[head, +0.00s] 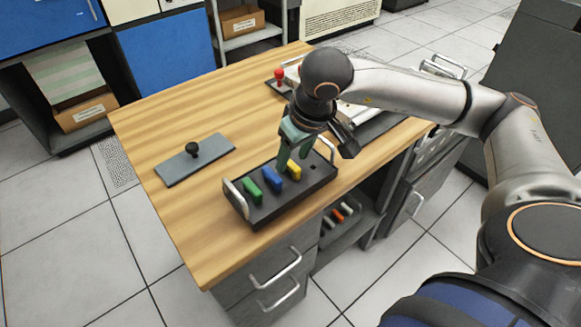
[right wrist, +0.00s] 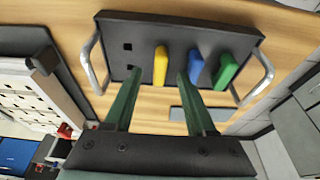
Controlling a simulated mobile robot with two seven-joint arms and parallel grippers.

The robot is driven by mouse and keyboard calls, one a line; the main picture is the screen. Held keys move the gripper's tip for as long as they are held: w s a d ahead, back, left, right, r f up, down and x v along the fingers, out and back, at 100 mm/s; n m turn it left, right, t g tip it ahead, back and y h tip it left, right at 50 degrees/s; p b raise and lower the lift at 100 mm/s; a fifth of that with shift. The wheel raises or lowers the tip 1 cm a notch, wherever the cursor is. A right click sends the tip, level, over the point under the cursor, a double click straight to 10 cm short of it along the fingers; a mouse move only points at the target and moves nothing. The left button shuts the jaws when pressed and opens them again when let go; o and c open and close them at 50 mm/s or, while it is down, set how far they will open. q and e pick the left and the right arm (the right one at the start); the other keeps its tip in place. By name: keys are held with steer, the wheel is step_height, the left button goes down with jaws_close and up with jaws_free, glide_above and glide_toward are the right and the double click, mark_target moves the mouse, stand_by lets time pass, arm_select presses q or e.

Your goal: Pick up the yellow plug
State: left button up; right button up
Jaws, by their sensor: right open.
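The yellow plug (head: 293,170) stands in a dark plug block on the wooden desk, beside the blue plug (head: 272,180) and the green plug (head: 252,191). My right gripper (head: 292,158) is over the block with its green fingers open and pointing down. In the right wrist view the yellow plug (right wrist: 160,66) appears between the open fingertips (right wrist: 158,76), with a gap on each side. One fingertip appears between the yellow plug and the blue plug (right wrist: 196,72). I cannot tell how far the fingertips reach down along the plug. My left gripper is not in view.
The plug block (head: 290,200) has metal handles at its ends and square empty holes beside the yellow plug. A grey plate with a black knob (head: 193,150) lies to the left. A red-knobbed device (head: 279,75) stands behind.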

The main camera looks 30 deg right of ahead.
steer(key=shift+x, duration=0.8)
steer(key=shift+c, duration=0.3)
jaws_close()
